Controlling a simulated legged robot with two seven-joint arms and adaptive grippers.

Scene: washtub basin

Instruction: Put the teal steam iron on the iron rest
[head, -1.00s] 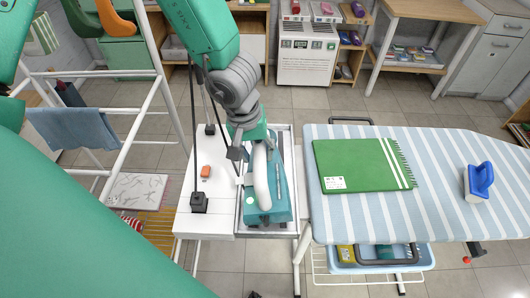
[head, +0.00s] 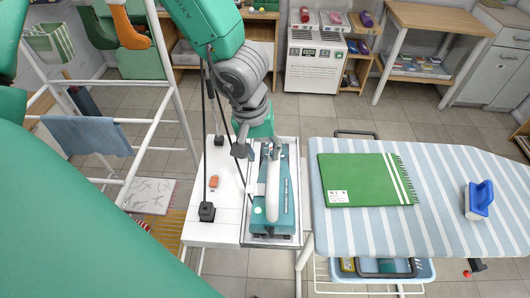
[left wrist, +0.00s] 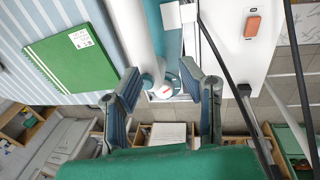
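In the left wrist view the white handle (left wrist: 135,30) is beyond the fingers. My left gripper (head: 258,153) is at the far end of the iron. In the left wrist view its two fingers (left wrist: 163,82) are spread apart with nothing held between them. The arm and fingers hide the iron's far end. My right gripper is not in view.
A white panel (head: 222,225) with an orange switch (head: 214,182) and black cords is left of the rest. A white drying rack (head: 165,110) stands farther left.

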